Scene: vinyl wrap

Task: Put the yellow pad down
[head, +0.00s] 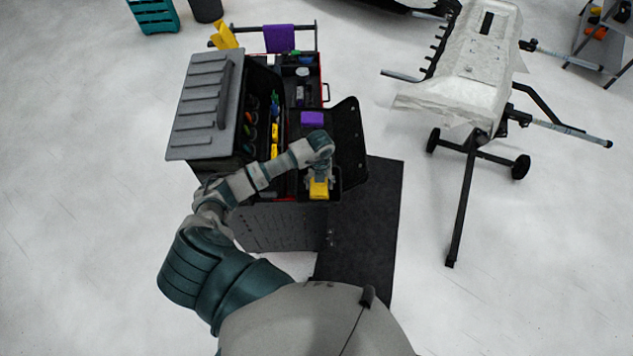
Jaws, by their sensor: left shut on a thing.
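The yellow pad (319,190) is in my left gripper (320,180), at the near right end of the tool cart. The gripper points down and is shut on the pad. The pad is over or in a dark bin (333,178) at the cart's near side; I cannot tell whether it touches the bottom. My right gripper is not in view.
The tool cart has an open grey lid (205,105), tools inside and a purple block (312,118). A purple cloth (279,39) and a yellow cloth (224,36) hang at its far end. A wheeled stand (475,150) holds a white panel at right. A dark mat (375,220) lies beside the cart.

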